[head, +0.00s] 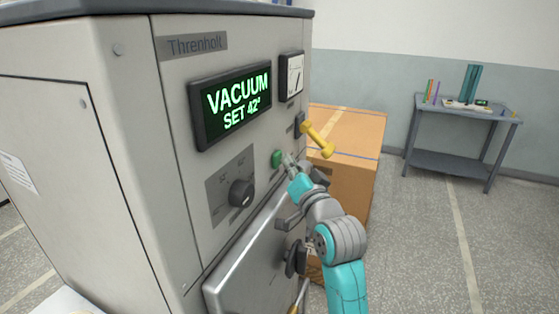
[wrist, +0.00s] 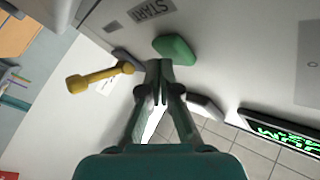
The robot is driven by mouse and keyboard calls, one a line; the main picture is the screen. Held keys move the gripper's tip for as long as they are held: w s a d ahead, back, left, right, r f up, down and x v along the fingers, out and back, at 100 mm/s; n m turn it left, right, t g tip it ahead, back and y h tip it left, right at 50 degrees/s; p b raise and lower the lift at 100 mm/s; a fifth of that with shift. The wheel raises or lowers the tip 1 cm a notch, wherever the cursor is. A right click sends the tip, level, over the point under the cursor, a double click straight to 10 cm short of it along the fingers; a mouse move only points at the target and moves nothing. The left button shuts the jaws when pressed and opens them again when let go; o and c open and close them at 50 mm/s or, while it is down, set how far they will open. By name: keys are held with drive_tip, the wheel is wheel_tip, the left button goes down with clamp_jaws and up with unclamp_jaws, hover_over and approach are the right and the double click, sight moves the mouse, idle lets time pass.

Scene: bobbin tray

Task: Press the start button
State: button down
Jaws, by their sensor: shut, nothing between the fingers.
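The green start button (head: 277,159) sits on the front panel of the grey machine (head: 170,150), right of the black knob. In the wrist view the button (wrist: 174,49) is just beyond my fingertips, with a START label (wrist: 150,9) next to it. My gripper (head: 290,160) is shut and empty, its tips close to the button. In the wrist view my gripper (wrist: 158,64) points at the button's near edge; I cannot tell whether it touches. The lit display (head: 231,103) reads VACUUM SET 42'.
A yellow-handled lever (head: 318,139) sticks out right of the button, close to my gripper. A black knob (head: 241,193) is at the lower left, and a chamber door (head: 250,265) lies below. A cardboard box (head: 350,140) stands behind. A grey table (head: 460,108) is at the far right.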

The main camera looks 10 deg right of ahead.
drive_tip(key=shift+s+d, duration=0.3)
drive_tip(key=shift+d, duration=0.05)
drive_tip(key=s+d, duration=0.1)
drive_tip(key=d, duration=0.1)
drive_tip(key=s+d, duration=0.2)
idle(0.6)
idle(0.5)
drive_tip(key=s+f+n+g+h, duration=0.1)
drive_tip(key=s+f, duration=1)
drive_tip(key=f, duration=0.3)
drive_tip(key=s+f+g+h, duration=0.1)
drive_tip(key=s+f+h, duration=0.1)
drive_tip(key=s+f, duration=1.1)
drive_tip(key=s+f+n+g, duration=0.1)
drive_tip(key=s+n, duration=0.1)
drive_tip(key=s, duration=1.2)
drive_tip(key=s+a+f+n+g, duration=0.1)
drive_tip(key=s+f+n, duration=0.1)
drive_tip(key=s, duration=1.2)
drive_tip(key=shift+f+n+g, duration=0.2)
drive_tip(key=shift+n+g, duration=0.1)
